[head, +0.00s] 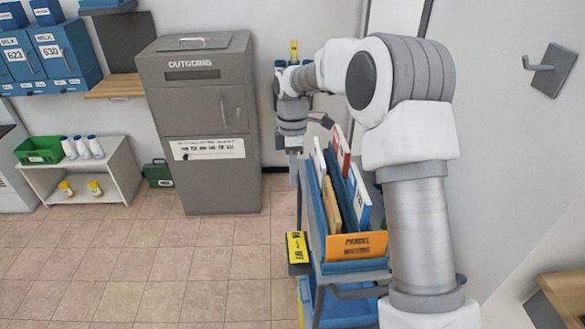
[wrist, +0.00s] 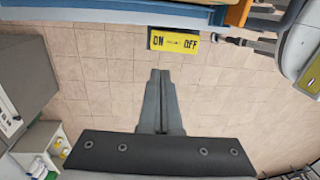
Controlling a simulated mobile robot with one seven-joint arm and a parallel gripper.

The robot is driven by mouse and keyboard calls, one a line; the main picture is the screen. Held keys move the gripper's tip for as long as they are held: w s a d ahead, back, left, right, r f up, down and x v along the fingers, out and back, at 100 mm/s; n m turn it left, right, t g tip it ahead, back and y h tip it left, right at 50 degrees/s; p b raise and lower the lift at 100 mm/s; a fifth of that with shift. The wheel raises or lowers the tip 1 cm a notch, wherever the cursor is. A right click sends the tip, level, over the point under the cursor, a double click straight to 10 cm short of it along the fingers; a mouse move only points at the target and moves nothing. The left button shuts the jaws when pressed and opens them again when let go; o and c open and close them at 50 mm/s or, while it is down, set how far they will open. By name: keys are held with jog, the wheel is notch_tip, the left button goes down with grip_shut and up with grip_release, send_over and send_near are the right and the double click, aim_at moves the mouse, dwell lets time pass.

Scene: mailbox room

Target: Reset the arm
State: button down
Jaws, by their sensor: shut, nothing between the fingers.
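My gripper (wrist: 160,78) points down over the tiled floor in the wrist view, with its two grey fingers together and nothing between them. In the head view my white and grey arm reaches forward on the right and bends down, and the gripper end (head: 294,170) hangs left of the blue parcel cart (head: 312,209). The fingertips are small there and partly hard to make out. A yellow ON/OFF sign (head: 297,247) is on the cart's left side; it also shows ahead of the fingers in the wrist view (wrist: 173,42).
A grey OUTGOING mailbox (head: 205,110) stands left of the gripper. The cart holds several upright parcels behind an orange label (head: 357,246). A low white shelf (head: 110,178) and blue lockers (head: 52,62) are at the left. A hook (head: 550,70) is on the right wall. Floor at front left is clear.

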jog(key=s+d+r+m+t+p, duration=0.1)
jog(key=s+d+r+m+t, duration=0.2)
jog(key=s+r, duration=0.4)
jog(key=s+d+r+m+p, duration=0.1)
jog(key=s+d+r+m, duration=0.3)
jog(key=r, duration=0.5)
jog(key=s+d+r+m+t, duration=0.1)
jog(key=s+m+t, duration=0.1)
jog(key=s+m, duration=0.3)
jog(key=s+d+r+m+t+p, duration=0.1)
jog(key=s+m, duration=0.5)
jog(key=s, duration=0.7)
jog(key=shift+s+d+r+t, duration=0.25)
jog(key=shift+d+r+t, duration=0.1)
jog(key=shift+d+t, duration=0.35)
